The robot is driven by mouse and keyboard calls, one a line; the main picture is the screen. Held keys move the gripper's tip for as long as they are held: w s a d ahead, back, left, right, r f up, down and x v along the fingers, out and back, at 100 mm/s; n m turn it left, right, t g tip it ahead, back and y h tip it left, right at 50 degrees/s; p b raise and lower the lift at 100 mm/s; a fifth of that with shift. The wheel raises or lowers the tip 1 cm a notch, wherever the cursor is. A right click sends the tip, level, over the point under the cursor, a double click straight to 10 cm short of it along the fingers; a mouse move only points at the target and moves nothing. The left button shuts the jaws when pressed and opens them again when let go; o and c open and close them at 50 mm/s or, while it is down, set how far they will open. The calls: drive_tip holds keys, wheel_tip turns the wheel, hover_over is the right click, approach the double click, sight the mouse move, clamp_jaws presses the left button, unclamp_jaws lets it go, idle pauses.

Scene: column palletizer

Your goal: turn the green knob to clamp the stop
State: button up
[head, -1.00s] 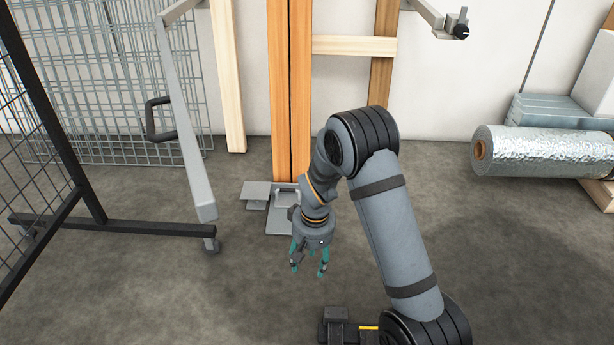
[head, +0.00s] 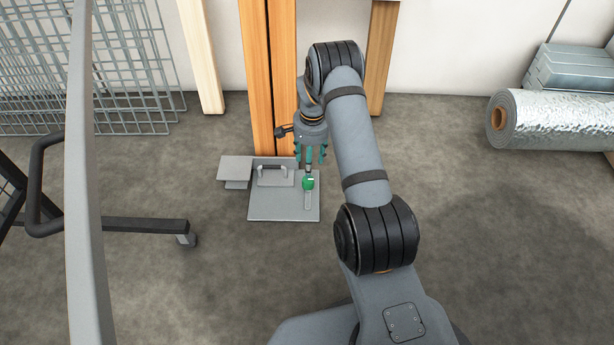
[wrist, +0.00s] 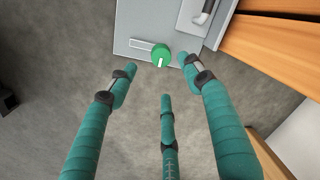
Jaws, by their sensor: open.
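The green knob (head: 308,183) sits on a flat grey plate (head: 262,208) on the floor, at the top of a light slot. In the wrist view the knob (wrist: 161,55) has a white mark across its face and shows between the tips of the upper two fingers. My gripper (head: 311,157) has teal fingers, spread open and empty. In the wrist view my gripper (wrist: 160,80) has its fingers around the knob's outline, but I cannot tell how far above it they are. The stop (head: 273,175) appears to be the grey piece with a handle on the plate.
Wooden posts (head: 257,75) rise right behind the plate. A grey metal bar (head: 80,180) and dark frame stand at the left. A foil roll (head: 555,120) lies at the right. The floor in front of the plate is clear.

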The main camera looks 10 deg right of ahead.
drive_tip(key=b, duration=0.6)
hover_over(308, 193)
drive_tip(key=f, duration=1)
drive_tip(key=shift+w+d, duration=0.1)
drive_tip(key=shift+w, duration=0.25)
drive_tip(key=shift+c, duration=1.3)
clamp_jaws()
